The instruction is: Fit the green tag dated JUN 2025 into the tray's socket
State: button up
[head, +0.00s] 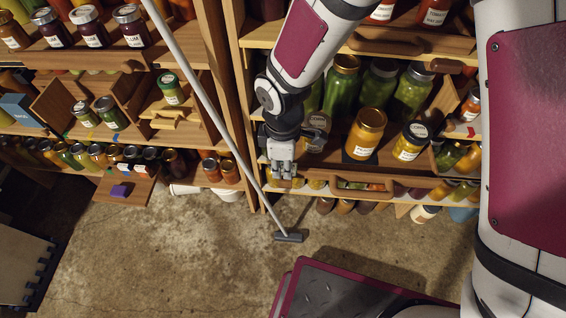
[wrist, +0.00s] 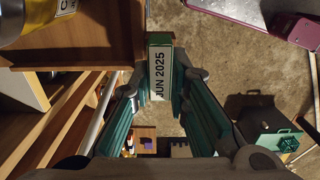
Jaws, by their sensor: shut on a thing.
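The tag (wrist: 159,75) has a white face printed JUN 2025 and green edges, and it stands between the fingers of my gripper (wrist: 158,62) in the wrist view. My gripper is shut on it. In the head view my gripper (head: 284,180) hangs at the left front of the right-hand shelf; the tag cannot be made out there. In the wrist view, the tag's far end is beside the corner of a brown wooden shelf or tray (wrist: 112,50); I cannot tell whether they touch. I cannot make out the socket clearly.
A yellow jar (head: 366,135) and a CORN jar (head: 410,142) stand on the shelf right of my gripper. A wooden piece with a slot (head: 345,184) is at the shelf front. A grey pole (head: 215,107) leans close on the left. The concrete floor (head: 185,245) is mostly clear.

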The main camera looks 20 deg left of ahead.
jog(key=shift+f+b, duration=0.4)
jog(key=shift+f, duration=0.5)
dwell(0.8)
jog(key=o, duration=0.9)
jog(key=shift+r, duration=0.1)
notch_tip(320, 180, up, 12)
jog(key=shift+f, duration=0.1)
